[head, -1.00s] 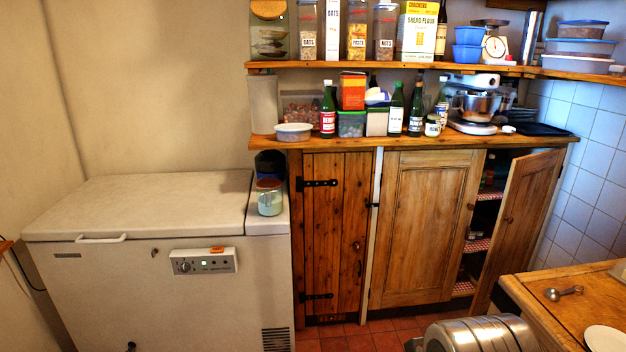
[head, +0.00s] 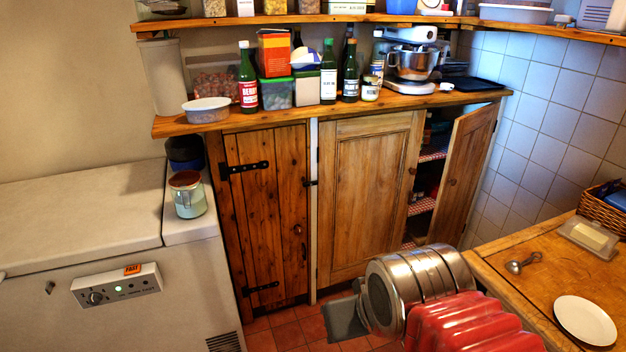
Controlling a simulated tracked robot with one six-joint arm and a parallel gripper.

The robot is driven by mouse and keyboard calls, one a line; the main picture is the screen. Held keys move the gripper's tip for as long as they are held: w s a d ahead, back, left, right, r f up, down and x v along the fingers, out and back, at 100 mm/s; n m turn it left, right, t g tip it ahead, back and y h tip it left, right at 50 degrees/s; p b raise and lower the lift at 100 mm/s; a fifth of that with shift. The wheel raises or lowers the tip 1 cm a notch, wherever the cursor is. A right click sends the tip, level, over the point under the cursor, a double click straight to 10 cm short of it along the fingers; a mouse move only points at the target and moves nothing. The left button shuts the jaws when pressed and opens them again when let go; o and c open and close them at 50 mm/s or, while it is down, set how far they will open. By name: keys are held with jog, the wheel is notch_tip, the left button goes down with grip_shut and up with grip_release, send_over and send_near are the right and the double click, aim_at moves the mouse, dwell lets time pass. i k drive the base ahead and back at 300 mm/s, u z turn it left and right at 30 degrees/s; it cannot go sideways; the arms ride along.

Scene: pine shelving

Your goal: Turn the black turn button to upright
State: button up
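The black turn button (head: 311,183) is a small dark bar on the pale post between the dark plank door (head: 268,215) and the lighter panelled door (head: 365,200). It looks about horizontal, though it is small in the head view. Both doors are closed. My arm, a steel cylinder with red ribbed covering, comes in from the lower right. My gripper (head: 346,320) shows as a dark grey piece at the arm's left end, low in front of the doors and well apart from the button. Its fingers cannot be told apart, so its opening is unclear.
A third door (head: 465,175) stands open at the right, showing shelves inside. A white chest freezer (head: 80,230) fills the left. A wooden table (head: 530,285) with a plate (head: 585,320) and scoop is at lower right. The shelf above holds bottles and a mixer.

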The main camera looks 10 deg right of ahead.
aim_at(313, 183)
jog(key=z, duration=0.15)
jog(key=i, duration=2.05)
jog(key=u, duration=0.4)
jog(key=k, duration=1.35)
jog(key=u, duration=0.4)
jog(key=i, duration=0.45)
jog(key=u, duration=0.1)
